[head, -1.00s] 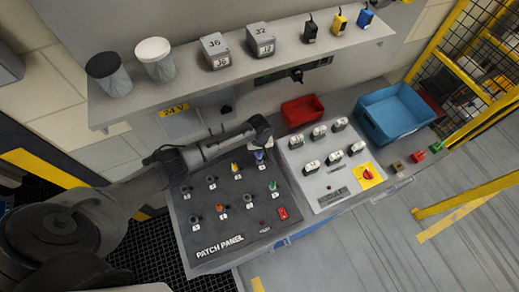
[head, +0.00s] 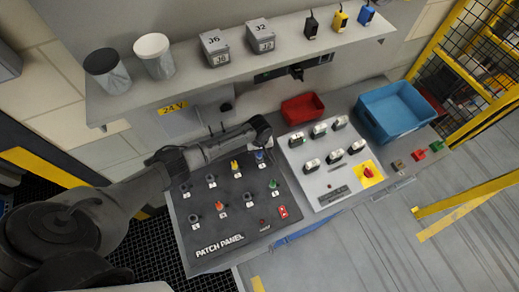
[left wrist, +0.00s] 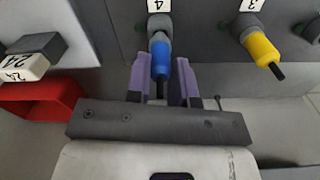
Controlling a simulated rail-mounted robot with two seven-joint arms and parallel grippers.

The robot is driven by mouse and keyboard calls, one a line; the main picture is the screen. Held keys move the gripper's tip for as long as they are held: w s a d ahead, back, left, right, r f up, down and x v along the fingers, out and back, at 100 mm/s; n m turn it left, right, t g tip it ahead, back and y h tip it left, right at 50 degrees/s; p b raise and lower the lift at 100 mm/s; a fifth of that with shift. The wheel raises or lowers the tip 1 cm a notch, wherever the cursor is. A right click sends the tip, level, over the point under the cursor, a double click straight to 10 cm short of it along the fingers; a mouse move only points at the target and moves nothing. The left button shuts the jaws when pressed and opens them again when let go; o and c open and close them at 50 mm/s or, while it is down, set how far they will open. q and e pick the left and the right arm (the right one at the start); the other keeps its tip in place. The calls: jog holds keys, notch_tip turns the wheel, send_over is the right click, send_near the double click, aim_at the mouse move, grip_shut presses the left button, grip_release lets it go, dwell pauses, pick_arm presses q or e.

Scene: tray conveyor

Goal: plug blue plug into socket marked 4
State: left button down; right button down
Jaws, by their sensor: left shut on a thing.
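The blue plug (left wrist: 160,62) is between the two purple fingers of my left gripper (left wrist: 161,82), which is shut on it. The plug's far end lines up with and meets the grey socket (left wrist: 160,23) beside the label 4. I cannot tell how deep it sits. In the head view the blue plug (head: 260,157) shows at the back right of the dark patch panel (head: 208,226), just below the end of my left arm. My right gripper is not in view.
A yellow plug (left wrist: 263,50) stands in the neighbouring socket marked 3. Orange (head: 219,205) and green (head: 273,184) plugs stand elsewhere on the panel. A grey switch panel (head: 325,185), red bin (head: 302,108) and blue bin (head: 397,138) are to the right. A shelf (head: 300,58) overhangs behind.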

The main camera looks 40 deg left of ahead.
pick_arm(q)
jog(key=shift+f+b, duration=0.4)
jog(key=shift+f, duration=0.45)
jog(key=c, duration=0.9)
grip_release()
notch_tip(320, 180, up, 14)
jog(key=shift+f, duration=0.1)
